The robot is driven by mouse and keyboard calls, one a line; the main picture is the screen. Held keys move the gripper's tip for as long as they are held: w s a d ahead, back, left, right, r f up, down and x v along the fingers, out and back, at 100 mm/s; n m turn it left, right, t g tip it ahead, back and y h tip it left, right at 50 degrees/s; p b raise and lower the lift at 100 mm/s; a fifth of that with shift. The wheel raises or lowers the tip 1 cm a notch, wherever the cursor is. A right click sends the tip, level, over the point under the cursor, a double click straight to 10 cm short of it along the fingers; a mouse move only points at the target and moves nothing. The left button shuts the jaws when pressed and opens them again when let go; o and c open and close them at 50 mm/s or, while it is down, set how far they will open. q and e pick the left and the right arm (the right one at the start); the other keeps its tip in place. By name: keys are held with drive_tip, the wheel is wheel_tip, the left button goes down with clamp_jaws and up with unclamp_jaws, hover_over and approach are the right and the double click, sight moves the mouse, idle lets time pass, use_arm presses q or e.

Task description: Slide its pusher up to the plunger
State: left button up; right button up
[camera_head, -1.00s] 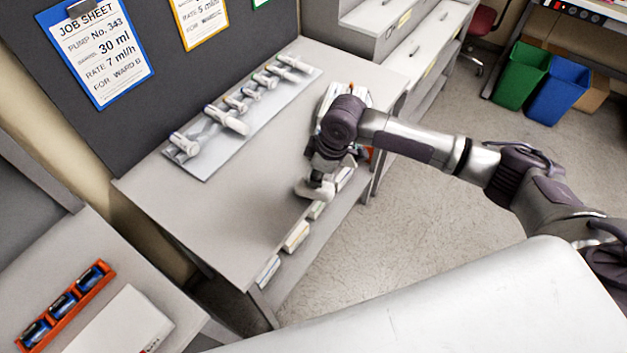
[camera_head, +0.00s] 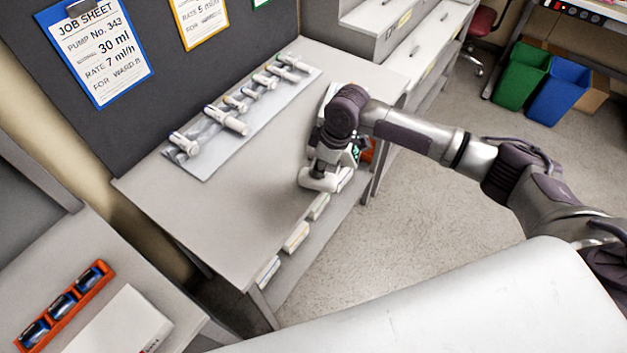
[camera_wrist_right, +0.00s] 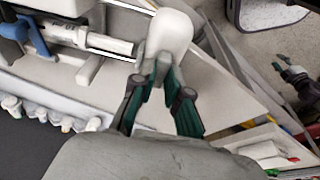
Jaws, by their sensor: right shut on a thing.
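My right gripper (camera_head: 328,160) is at the right end of the table, low over an infusion pump (camera_head: 350,158) that my arm partly covers. In the right wrist view its green fingers (camera_wrist_right: 162,70) are shut on the rounded white pusher (camera_wrist_right: 171,32). The pusher also shows in the head view (camera_head: 318,183), on the side of the pump nearer the table's front. In the wrist view a syringe (camera_wrist_right: 108,43) lies in the pump (camera_wrist_right: 65,30), its end pointing at the pusher. The plunger end is close beside the pusher; I cannot tell whether they touch. My left gripper is not in view.
A grey tray (camera_head: 205,170) with several syringes lies along the back of the table (camera_head: 235,215). Job sheets (camera_head: 100,50) hang on the dark board behind. Below the front edge are several white boxes (camera_head: 296,237). The table's left half is clear.

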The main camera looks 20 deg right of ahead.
drive_tip(key=shift+w+d, duration=0.15)
drive_tip(key=shift+w, duration=0.1)
idle(0.3)
drive_tip(key=o, duration=0.6)
wheel_tip(320, 180, up, 7)
drive_tip(key=p, duration=0.8)
drive_tip(key=shift+r, duration=0.1)
